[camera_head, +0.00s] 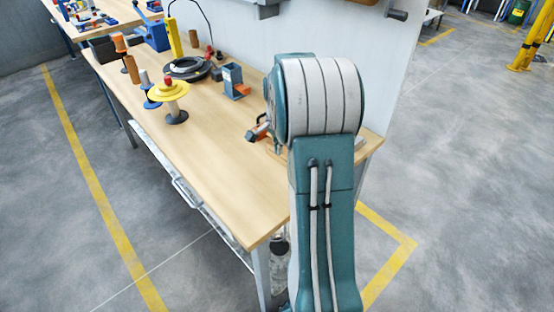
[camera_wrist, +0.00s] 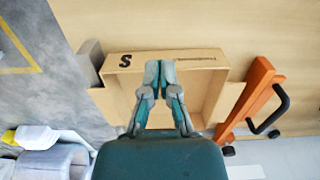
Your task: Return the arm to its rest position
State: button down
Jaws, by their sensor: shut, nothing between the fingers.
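My arm (camera_head: 325,190), teal with pale bands and hoses, rises in the right middle of the head view, in front of the table's near right end. It hides my gripper and part of the tabletop there. In the wrist view my gripper (camera_wrist: 160,72) is shut, its fingertips together with nothing between them. It shows over an open cardboard box (camera_wrist: 205,62) marked with a black S. I cannot tell how far above the box it is.
An orange tool with a black handle (camera_wrist: 247,98) lies right of the box. The wooden table (camera_head: 210,150) carries a yellow spool (camera_head: 168,90), a dark coil (camera_head: 187,68) and a blue-grey holder (camera_head: 233,78). A pale wall (camera_head: 330,35) stands behind.

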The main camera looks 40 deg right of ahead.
jog(key=s+a+r+n+t+h, duration=0.1)
jog(key=s+a+r+n, duration=0.25)
jog(key=a+r, duration=0.5)
jog(key=s+a+r+n+t, duration=0.1)
jog(key=s+a+r+n, duration=0.3)
jog(key=a, duration=0.7)
jog(key=s+a+r+n+t, duration=0.2)
jog(key=s+a+n+t, duration=0.1)
jog(key=s+a+n, duration=0.6)
jog(key=s+a, duration=0.1)
jog(key=s, duration=0.2)
jog(key=shift+s+n+t+y, duration=0.3)
jog(key=shift+s+n+y, duration=0.05)
jog(key=shift+s+y, duration=0.05)
